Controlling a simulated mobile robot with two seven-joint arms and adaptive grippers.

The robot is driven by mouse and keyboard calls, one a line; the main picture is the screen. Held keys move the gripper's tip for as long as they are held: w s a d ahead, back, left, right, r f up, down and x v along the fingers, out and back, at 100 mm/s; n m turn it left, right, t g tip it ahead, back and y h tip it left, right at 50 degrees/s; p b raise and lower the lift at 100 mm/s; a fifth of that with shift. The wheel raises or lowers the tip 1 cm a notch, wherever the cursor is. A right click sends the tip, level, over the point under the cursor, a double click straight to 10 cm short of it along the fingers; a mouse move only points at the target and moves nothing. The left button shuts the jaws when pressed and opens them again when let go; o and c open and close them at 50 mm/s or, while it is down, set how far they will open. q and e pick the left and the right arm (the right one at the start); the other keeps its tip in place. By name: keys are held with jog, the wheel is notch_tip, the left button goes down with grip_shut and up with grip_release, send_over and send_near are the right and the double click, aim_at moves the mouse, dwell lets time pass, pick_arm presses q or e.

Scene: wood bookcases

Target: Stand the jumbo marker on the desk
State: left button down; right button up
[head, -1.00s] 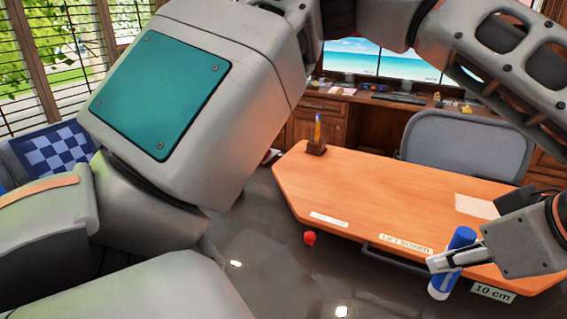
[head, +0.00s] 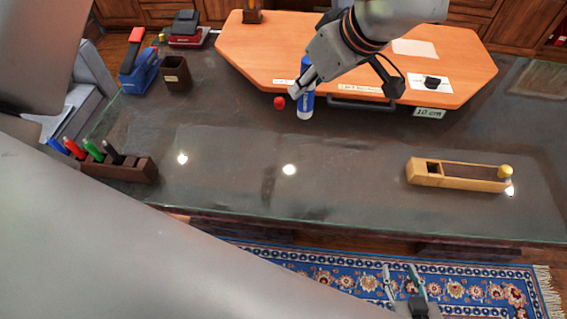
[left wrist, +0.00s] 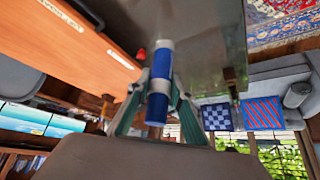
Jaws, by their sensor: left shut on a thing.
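The jumbo marker (head: 305,106) is a thick blue cylinder with white bands. My left gripper (head: 300,90) is shut on it, and it stands nearly upright over the dark desk top (head: 235,150), by the front edge of the orange board. I cannot tell whether its lower end touches the desk. The left wrist view shows the marker (left wrist: 161,65) between both fingers of my left gripper (left wrist: 160,88). My right gripper (head: 402,272) is low in front of the desk, over the rug, with its fingers apart and empty.
A red ball (head: 279,102) lies just left of the marker. The orange board (head: 270,50) has a black handle (head: 360,104) along its front. The desk's middle is clear.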

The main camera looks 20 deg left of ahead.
pick_arm(q)
jog(key=shift+a+f, duration=0.1)
jog(key=shift+f, duration=0.3)
notch_tip(320, 180, down, 19)
jog(key=shift+f+b, duration=0.15)
jog(key=shift+b, duration=0.2)
jog(key=shift+f, duration=0.1)
jog(key=c, duration=1.8)
grip_release()
jog(key=shift+d+r, duration=0.2)
jog(key=shift+r, duration=0.15)
jog(key=v, duration=1.1)
jog(key=shift+s+d+r, duration=0.1)
jog(key=shift+r, duration=0.15)
